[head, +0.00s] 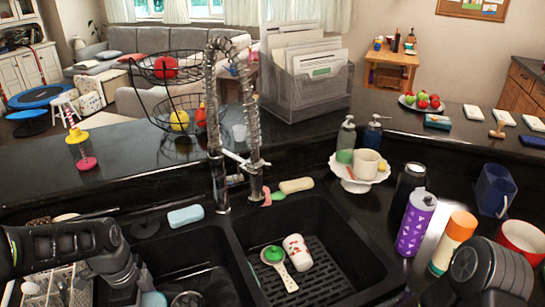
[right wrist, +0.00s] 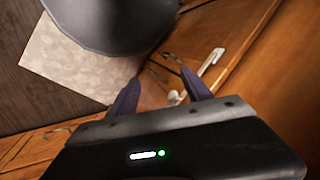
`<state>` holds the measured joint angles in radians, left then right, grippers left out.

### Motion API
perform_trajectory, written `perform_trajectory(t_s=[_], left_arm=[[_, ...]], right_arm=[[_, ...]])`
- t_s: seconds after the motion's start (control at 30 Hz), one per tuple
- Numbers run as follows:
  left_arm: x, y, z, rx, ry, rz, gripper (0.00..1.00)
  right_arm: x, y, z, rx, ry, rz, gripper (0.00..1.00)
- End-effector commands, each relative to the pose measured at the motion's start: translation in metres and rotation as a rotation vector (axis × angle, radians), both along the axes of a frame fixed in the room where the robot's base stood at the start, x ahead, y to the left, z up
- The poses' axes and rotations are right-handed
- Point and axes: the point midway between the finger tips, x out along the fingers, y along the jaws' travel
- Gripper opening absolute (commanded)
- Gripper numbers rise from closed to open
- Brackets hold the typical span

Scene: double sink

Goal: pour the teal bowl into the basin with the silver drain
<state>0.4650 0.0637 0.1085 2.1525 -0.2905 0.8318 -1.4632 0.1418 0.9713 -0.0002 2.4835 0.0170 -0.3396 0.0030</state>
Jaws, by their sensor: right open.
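A small teal patch (head: 153,299) shows at the bottom edge of the head view, beside my left arm; it may be the teal bowl's rim, but most of it is hidden or cut off. The left basin (head: 205,255) has a round silver drain (head: 187,299) at its bottom. My left arm reaches over the left side of this basin; its fingers are not visible. My right gripper (right wrist: 160,92) is open and empty in the right wrist view, above the floor by wooden cabinet fronts, away from the sink.
The right basin (head: 322,222) holds a dark slotted mat, a patterned white cup (head: 297,252) and a green-and-white brush (head: 277,262). A tall coiled faucet (head: 217,140) stands behind the divider. A purple bottle (head: 415,225) and an orange-topped bottle (head: 454,240) stand at right. A dish rack (head: 65,285) is at left.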

Motion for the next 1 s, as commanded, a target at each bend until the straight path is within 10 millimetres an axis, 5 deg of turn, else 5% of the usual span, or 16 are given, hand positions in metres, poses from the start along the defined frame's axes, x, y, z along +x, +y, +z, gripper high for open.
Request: perform_trajectory(t_s=[0.67,0.87,1.0], left_arm=[[0.07,-0.018,-0.012,0.0,-0.002,1.101,0.28],[0.1,-0.043,-0.021,-0.001,-0.002,1.35,0.28],[0.126,-0.079,-0.033,0.0,-0.002,1.407,0.28]], right_arm=[[0.003,0.003,-0.025,0.009,-0.015,0.004,0.58],[0.004,0.005,-0.039,0.012,-0.02,0.005,0.58],[0.005,0.006,-0.057,0.017,-0.023,0.006,0.58]])
